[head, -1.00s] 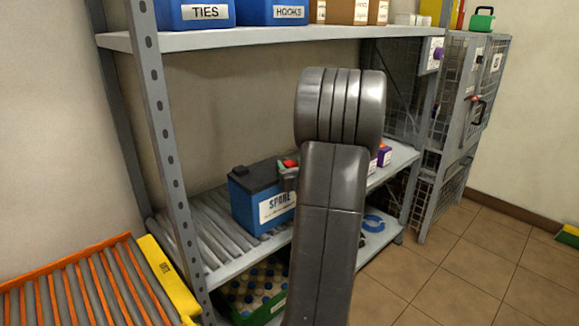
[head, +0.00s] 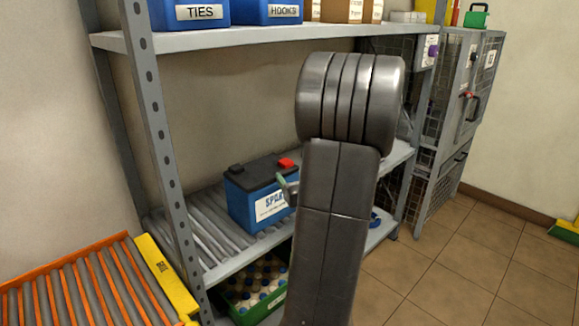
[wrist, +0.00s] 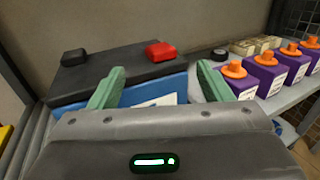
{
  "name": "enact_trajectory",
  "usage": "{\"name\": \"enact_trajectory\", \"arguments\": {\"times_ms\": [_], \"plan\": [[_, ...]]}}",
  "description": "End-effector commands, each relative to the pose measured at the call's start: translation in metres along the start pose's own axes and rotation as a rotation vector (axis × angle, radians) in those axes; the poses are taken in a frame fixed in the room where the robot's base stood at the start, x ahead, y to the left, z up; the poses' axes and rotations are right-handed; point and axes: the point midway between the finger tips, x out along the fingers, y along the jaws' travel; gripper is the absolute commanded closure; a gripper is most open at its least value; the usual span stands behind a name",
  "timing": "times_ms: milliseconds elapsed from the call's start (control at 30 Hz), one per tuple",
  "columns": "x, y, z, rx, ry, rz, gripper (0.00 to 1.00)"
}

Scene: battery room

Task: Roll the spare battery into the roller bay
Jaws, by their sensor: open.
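The spare battery (head: 252,203) is a blue box with a black top, a red terminal cap and a white label. It stands upright on the grey rollers (head: 185,232) of the middle shelf. My gripper (head: 290,188) is at the battery's right front, partly hidden by my arm. In the wrist view, the green fingers of my gripper (wrist: 161,85) are spread apart. The left finger overlaps the battery (wrist: 125,93) and the right one is near its right end. I cannot tell whether they touch it. An orange-framed roller bed (head: 75,275) with a yellow end piece (head: 165,275) is at lower left.
A grey rack post (head: 160,150) stands between the roller bed and the battery. Purple containers with orange caps (wrist: 265,77) stand right of the battery. A green crate of bottles (head: 255,290) is below. Blue bins (head: 270,12) sit above.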

Motion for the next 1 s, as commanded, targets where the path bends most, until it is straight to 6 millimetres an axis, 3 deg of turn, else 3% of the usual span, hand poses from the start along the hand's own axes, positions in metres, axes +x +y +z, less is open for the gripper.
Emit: {"name": "enact_trajectory", "arguments": {"times_ms": [200,400,800,1000], "plan": [[-0.041,-0.001,0.001,0.000,0.000,-0.002,0.28],[-0.056,0.000,0.000,0.000,0.000,0.001,0.28],[-0.055,0.000,0.000,0.000,0.000,0.002,0.28],[-0.036,0.001,-0.001,-0.001,-0.001,0.004,0.28]]}}
